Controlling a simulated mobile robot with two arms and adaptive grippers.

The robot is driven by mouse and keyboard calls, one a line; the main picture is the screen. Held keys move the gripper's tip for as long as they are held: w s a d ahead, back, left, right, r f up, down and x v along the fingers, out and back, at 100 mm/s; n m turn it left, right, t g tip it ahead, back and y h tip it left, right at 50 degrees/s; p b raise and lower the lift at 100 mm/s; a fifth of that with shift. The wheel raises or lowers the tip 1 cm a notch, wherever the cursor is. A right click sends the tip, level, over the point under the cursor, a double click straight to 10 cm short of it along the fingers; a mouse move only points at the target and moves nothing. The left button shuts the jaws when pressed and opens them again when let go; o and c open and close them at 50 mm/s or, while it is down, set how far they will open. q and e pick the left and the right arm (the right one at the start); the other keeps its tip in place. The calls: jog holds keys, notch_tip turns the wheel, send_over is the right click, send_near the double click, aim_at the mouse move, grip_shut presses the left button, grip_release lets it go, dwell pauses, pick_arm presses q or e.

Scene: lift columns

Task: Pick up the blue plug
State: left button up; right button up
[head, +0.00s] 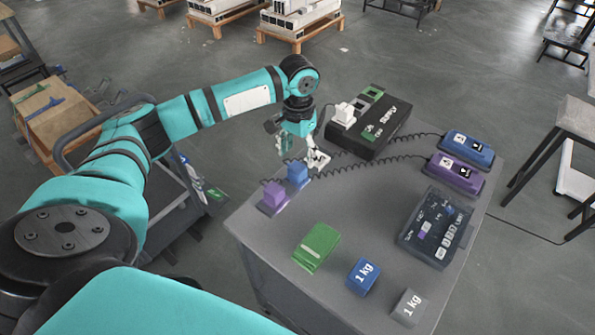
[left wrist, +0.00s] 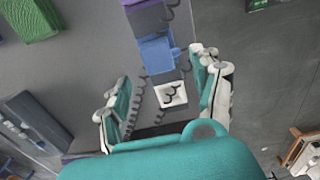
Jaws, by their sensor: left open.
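The blue plug (head: 297,172) stands at the left edge of the grey table top, beside the purple plug (head: 273,194). My left gripper (head: 303,154) is open just behind and above the blue plug in the head view. In the left wrist view the blue plug (left wrist: 157,54) lies just ahead of the open fingers of my left gripper (left wrist: 163,88), nearer the right finger. A white square face with a dark mark (left wrist: 171,95) shows between the fingers. The purple plug (left wrist: 147,18) is beyond the blue one. My right gripper is not in view.
A black power supply box (head: 368,125) with a white plug (head: 344,113) stands at the back. Coiled cords run to blue (head: 467,149) and purple (head: 455,174) units at right. A green block (head: 316,247), blue weight (head: 363,276), grey weight (head: 409,307) and dark panel (head: 435,228) lie in front.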

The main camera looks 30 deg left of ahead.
aim_at(297, 167)
pick_arm(q)
jog(key=shift+s+f, duration=0.1)
jog(key=shift+f, duration=0.35)
jog(key=f, duration=0.3)
jog(key=f+p, duration=0.1)
jog(key=shift+s+f, duration=0.25)
jog(key=shift+f, duration=0.25)
jog(key=c, duration=1.2)
jog(key=shift+o, duration=0.2)
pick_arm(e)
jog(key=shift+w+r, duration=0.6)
pick_arm(q)
jog(key=shift+r, duration=0.15)
